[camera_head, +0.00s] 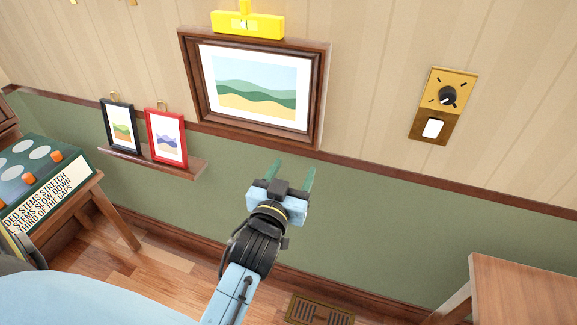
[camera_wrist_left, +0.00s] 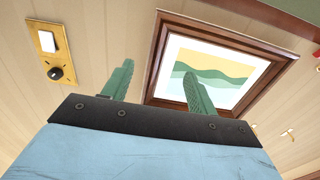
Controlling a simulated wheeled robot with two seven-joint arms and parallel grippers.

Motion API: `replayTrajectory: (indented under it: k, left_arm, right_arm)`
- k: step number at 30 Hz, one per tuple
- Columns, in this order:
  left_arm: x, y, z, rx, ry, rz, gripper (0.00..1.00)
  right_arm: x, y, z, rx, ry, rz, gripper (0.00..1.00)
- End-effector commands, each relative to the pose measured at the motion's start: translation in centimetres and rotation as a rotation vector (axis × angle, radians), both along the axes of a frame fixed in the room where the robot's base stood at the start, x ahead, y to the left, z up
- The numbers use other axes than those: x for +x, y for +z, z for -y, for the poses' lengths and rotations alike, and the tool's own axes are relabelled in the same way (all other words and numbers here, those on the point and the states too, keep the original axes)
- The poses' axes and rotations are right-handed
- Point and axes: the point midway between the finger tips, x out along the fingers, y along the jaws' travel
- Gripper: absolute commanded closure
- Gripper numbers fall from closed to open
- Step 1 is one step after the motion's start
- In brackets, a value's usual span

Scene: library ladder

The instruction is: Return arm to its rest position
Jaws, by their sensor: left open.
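My left gripper (camera_head: 290,173) is raised in front of the wall, below the large framed landscape picture. Its two green fingers are apart with nothing between them. In the left wrist view the gripper's fingers (camera_wrist_left: 156,85) stand open, and the large picture (camera_wrist_left: 210,68) is behind the right finger. The left arm reaches up from the bottom of the head view. My right gripper is not in view.
The large picture (camera_head: 254,88) hangs under a yellow lamp (camera_head: 247,24). Small black (camera_head: 120,127) and red (camera_head: 166,136) frames stand on a narrow shelf (camera_head: 150,160). A switch plate (camera_head: 443,105) is at right. Wooden tables stand at left (camera_head: 118,218) and lower right (camera_head: 530,290).

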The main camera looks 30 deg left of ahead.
Motion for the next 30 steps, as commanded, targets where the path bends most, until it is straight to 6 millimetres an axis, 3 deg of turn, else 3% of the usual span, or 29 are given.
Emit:
replayTrajectory:
  k: [14,17,20,23,26,30]
  left_arm:
    - [0.0,0.0,0.0,0.0,-0.001,-0.001,0.42]
    - [0.1,-1.0,0.3,-0.002,-0.01,-0.021,0.42]
    - [0.3,-4.5,1.4,-0.004,-0.043,-0.09,0.42]
    - [-0.1,-10.7,2.9,-0.007,-0.095,-0.214,0.42]
    - [-1.7,-18.1,4.5,-0.009,-0.154,-0.366,0.42]
    - [-5.9,-27.9,5.9,-0.01,-0.221,-0.581,0.42]
  right_arm:
    - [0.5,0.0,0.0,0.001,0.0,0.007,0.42]
    - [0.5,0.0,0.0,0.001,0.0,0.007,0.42]
    - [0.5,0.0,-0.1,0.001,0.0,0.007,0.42]
    - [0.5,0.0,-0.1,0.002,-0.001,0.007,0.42]
    - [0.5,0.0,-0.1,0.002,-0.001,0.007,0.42]
    - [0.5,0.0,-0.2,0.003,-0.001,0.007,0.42]
